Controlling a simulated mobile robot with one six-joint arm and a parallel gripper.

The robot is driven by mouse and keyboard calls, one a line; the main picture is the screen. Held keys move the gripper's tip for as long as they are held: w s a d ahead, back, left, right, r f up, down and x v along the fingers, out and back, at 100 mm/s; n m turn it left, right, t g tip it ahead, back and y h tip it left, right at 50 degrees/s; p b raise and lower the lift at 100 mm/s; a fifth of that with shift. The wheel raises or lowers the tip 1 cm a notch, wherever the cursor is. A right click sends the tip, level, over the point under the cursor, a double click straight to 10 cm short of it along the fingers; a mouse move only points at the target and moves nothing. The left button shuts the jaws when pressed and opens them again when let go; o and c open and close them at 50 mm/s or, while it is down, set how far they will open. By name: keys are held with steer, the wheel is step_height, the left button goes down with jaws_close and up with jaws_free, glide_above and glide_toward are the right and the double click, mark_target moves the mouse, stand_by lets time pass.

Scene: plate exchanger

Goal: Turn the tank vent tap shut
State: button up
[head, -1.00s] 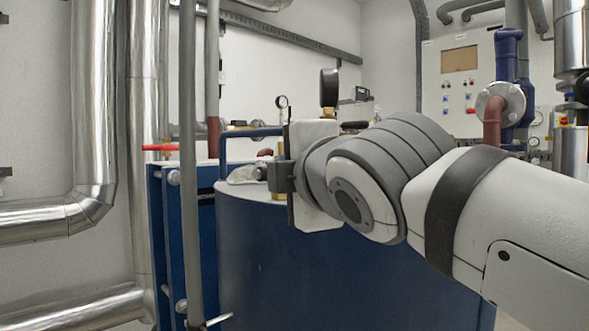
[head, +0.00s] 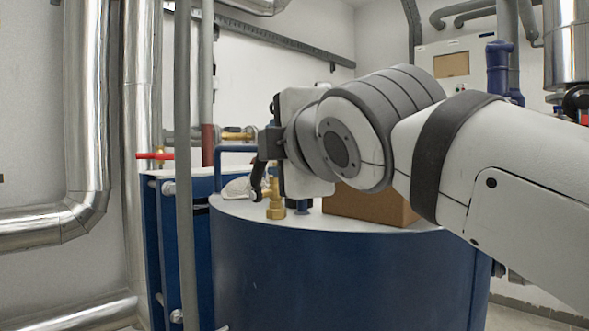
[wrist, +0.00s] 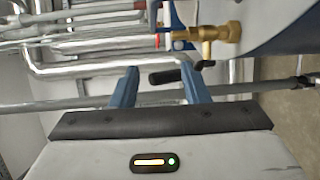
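The tank vent tap (head: 275,203) is a brass valve standing on the white top of the blue tank (head: 345,275). It also shows in the wrist view (wrist: 212,40), with its black lever (wrist: 165,76) pointing left. In the head view the dark lever (head: 257,180) hangs beside the brass body. My gripper (wrist: 160,84) is open, its two blue fingers apart. In the wrist view the lever appears in the gap between the fingertips, its root end near the right finger. I cannot tell whether they touch. In the head view my gripper (head: 268,147) is above the tap, partly hidden.
A brown box (head: 365,205) sits on the tank top behind my arm. A grey vertical pipe (head: 185,200) stands left of the tank. A red-handled valve (head: 155,156) is farther left. A blue rail (head: 234,149) and silver pipes (head: 90,110) are close by.

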step_height(320, 180, up, 4)
steer(key=shift+f+p, duration=0.2)
steer(key=shift+p, duration=0.3)
steer(key=shift+c, duration=0.2)
